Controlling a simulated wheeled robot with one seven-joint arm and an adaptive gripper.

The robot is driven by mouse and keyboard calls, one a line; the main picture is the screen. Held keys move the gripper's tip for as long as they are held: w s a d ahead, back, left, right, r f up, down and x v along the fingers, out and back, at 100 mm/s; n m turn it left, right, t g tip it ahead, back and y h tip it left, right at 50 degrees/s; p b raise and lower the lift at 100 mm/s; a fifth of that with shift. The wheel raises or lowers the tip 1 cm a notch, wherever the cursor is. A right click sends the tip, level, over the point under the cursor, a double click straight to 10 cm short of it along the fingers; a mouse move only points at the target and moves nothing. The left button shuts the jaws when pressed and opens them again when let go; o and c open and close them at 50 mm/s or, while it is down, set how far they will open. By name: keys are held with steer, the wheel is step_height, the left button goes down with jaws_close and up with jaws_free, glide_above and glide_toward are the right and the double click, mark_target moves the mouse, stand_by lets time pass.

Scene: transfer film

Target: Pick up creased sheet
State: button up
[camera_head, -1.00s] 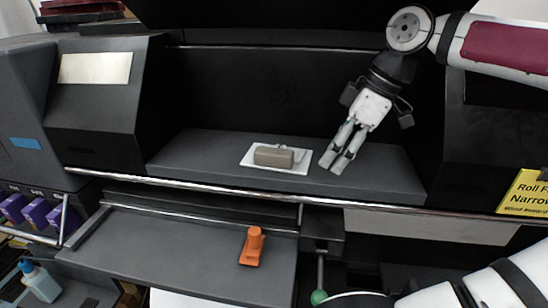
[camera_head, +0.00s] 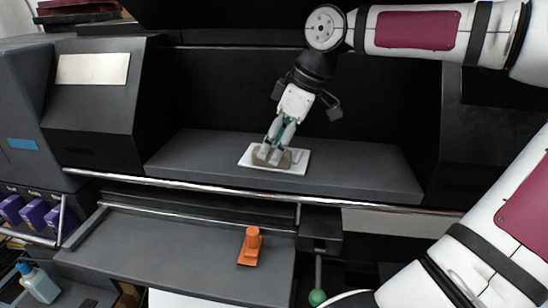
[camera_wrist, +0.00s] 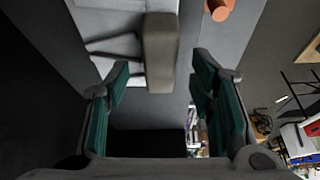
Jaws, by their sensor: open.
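A flat white sheet (camera_head: 300,158) lies on the grey ledge of the large dark machine. It also shows at the top of the wrist view (camera_wrist: 100,22), with dark lines across it that may be creases or shadows. A grey-brown block (camera_wrist: 160,50) rests on the sheet; in the head view my gripper partly covers it. My gripper (camera_head: 270,157) points down over the block and sheet. In the wrist view its two fingers (camera_wrist: 155,75) are apart, one on each side of the block. I cannot tell whether they touch it.
A metal rail (camera_head: 340,203) runs along the ledge's front edge. Below it is a lower tray (camera_head: 170,245) with an orange object (camera_head: 251,246). The ledge to the right of the sheet is clear. The machine's dark back wall stands close behind.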

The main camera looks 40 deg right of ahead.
steer(key=shift+w+a+f, duration=0.1)
steer(key=shift+w+f, duration=0.1)
steer(key=shift+f, duration=0.35)
jaws_close()
